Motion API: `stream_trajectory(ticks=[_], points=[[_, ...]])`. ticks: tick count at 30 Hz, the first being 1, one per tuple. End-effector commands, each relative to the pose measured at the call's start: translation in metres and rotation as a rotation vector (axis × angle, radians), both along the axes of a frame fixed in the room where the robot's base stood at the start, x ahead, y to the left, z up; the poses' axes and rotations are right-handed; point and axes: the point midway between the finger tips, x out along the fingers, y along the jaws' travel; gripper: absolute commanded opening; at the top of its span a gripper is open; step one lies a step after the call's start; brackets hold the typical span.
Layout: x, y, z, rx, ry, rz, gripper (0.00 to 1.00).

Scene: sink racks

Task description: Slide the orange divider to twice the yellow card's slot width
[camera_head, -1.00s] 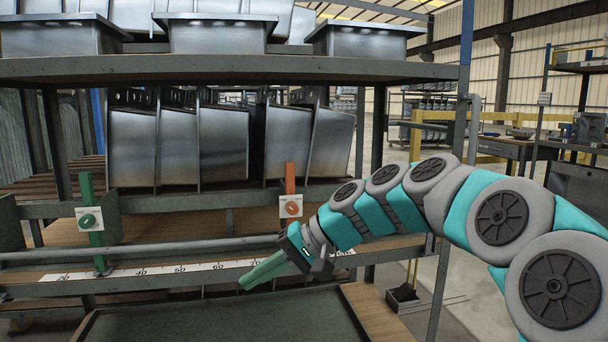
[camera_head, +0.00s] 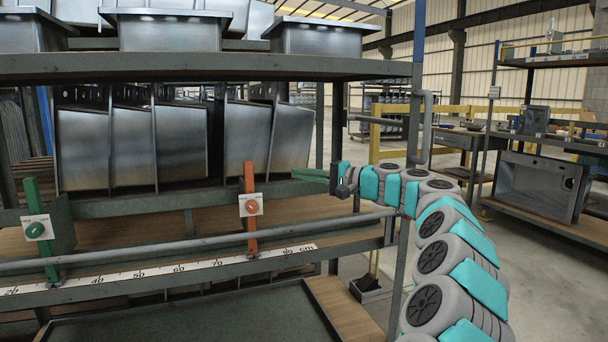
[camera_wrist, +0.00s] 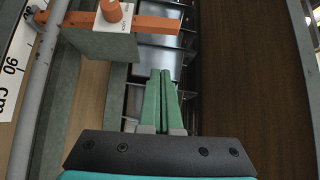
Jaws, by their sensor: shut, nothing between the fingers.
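The orange divider (camera_head: 250,210) is an upright post on the rail, with a white plate and a round orange knob. It stands near the 80 mark of the white ruler (camera_head: 150,273). It also shows at the top of the wrist view (camera_wrist: 150,22), with its knob and a grey-green panel. A green divider (camera_head: 40,230) stands to the left near the 30 mark. My gripper (camera_head: 312,174) has green fingers, is shut and empty, and is to the right of the orange divider, apart from it. The fingers show in the wrist view (camera_wrist: 160,95). No yellow card is seen.
A grey pipe rail (camera_head: 180,243) runs along the rack front. Metal sinks stand on the shelf (camera_head: 180,130) behind, and more sit on the upper shelf (camera_head: 200,67). A rack upright (camera_head: 411,150) is near my arm. A dark tray (camera_head: 190,318) lies below.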

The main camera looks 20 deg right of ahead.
Motion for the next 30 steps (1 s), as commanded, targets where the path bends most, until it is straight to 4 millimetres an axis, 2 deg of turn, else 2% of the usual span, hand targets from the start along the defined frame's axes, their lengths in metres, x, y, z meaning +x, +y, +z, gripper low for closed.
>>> stream_trajectory(ticks=[3, 11, 21, 30], points=[[0.017, 0.018, 0.001, -0.003, 0.001, 0.002, 0.00], [0.046, 0.048, 0.000, -0.002, 0.002, 0.003, 0.00], [0.044, 0.081, 0.000, -0.001, 0.001, 0.002, 0.00], [0.044, 0.085, 0.000, -0.002, -0.001, -0.001, 0.00]])
